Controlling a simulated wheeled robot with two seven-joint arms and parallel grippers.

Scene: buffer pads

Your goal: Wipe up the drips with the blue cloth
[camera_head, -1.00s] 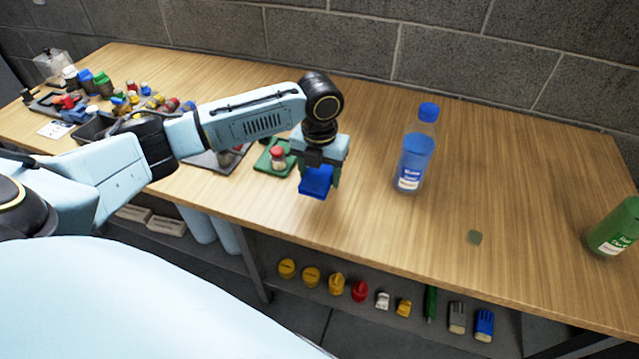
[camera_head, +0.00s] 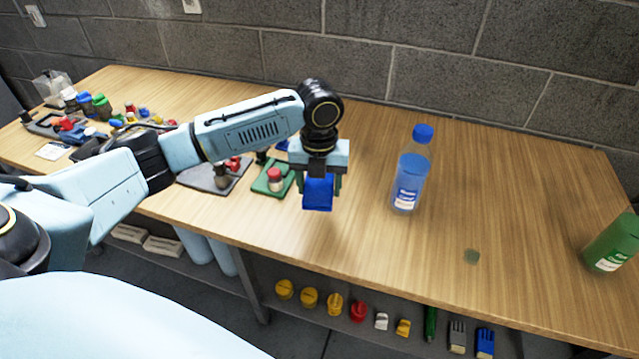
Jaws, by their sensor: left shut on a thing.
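My left gripper (camera_head: 320,184) points down over the middle of the wooden table and is shut on the blue cloth (camera_head: 318,194). The cloth hangs between the fingers; I cannot tell whether it touches the table. A small greenish drip (camera_head: 471,256) lies on the table towards the front right, to the right of the gripper and apart from it. I see no other drip clearly. My right gripper is not in view.
A clear bottle of blue liquid (camera_head: 409,180) stands right of the gripper. A green bottle (camera_head: 612,243) stands at the right. A green pad with a small jar (camera_head: 275,180) and a dark tray (camera_head: 215,177) lie left. The right tabletop is mostly clear.

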